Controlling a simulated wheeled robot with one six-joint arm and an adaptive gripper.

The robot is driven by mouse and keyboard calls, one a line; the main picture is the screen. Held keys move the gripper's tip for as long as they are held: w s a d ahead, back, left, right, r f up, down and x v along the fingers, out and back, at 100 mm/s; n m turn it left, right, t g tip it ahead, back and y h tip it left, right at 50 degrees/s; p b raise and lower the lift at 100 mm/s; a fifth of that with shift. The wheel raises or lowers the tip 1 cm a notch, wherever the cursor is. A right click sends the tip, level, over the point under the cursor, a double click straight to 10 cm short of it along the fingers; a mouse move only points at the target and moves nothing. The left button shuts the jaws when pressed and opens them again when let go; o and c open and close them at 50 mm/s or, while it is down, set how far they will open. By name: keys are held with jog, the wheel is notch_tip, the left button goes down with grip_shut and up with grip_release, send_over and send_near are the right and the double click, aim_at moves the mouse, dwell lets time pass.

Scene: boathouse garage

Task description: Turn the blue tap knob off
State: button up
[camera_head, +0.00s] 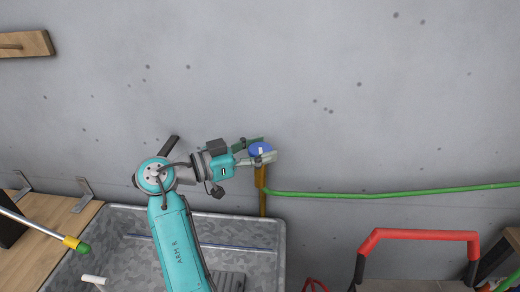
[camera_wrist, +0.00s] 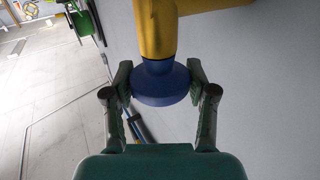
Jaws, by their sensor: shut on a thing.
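The blue tap knob (camera_head: 260,149) is a round disc on top of a yellow tap pipe (camera_head: 262,201) in front of the concrete wall. In the wrist view the blue knob (camera_wrist: 161,84) sits at the end of the yellow tap body (camera_wrist: 155,30). My gripper (camera_head: 262,150) reaches it from the left in the head view. In the wrist view my gripper (camera_wrist: 160,84) has one finger on each side of the knob, and it is shut on it. The fingers hide parts of the knob's sides. A small white mark shows on the knob's face in the head view.
A green hose (camera_head: 390,194) runs right from the tap along the wall. A grey metal basin (camera_head: 283,255) stands below. A red and black handle (camera_head: 420,235) is at the lower right, and a wooden bench (camera_head: 75,225) at the left. The wall above is clear.

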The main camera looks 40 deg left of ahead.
aim_at(260, 148)
jog(key=shift+f+h, duration=0.1)
jog(key=shift+h, duration=0.2)
jog(key=o, duration=1.1)
notch_tip(260, 148, up, 10)
jog(key=shift+r, duration=0.1)
jog(key=shift+o, duration=0.3)
